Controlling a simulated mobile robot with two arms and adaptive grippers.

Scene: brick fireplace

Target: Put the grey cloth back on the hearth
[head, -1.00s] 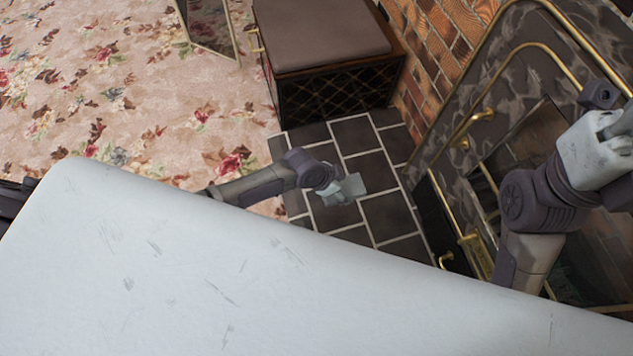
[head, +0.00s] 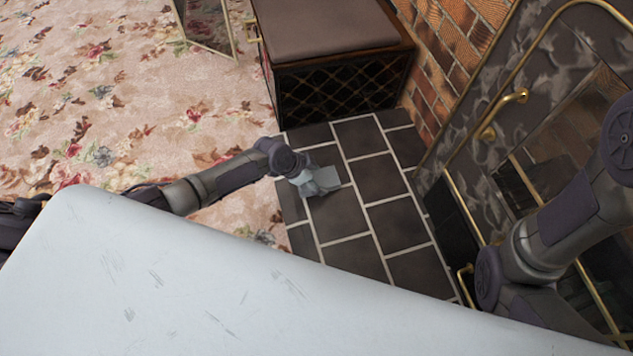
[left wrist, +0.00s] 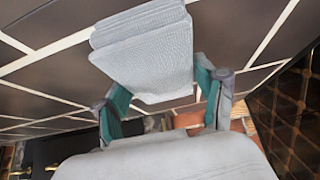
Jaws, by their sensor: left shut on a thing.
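The grey cloth (left wrist: 143,52) is folded in layers and sits between the two teal-lined fingers of my left gripper (left wrist: 162,92), which is shut on it. In the head view the cloth (head: 325,180) shows as a small pale patch just right of my left gripper (head: 309,183). Both appear over the left part of the dark tiled hearth (head: 386,217). I cannot tell whether the cloth touches the tiles. My right arm crosses the right side of the head view, but its gripper is out of frame.
A cushioned box seat (head: 335,75) stands at the hearth's far edge, against the brick wall (head: 440,45). The fireplace front (head: 480,95) with brass rails stands on the right. Floral carpet (head: 110,110) lies on the left. The hearth tiles right of the cloth are bare.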

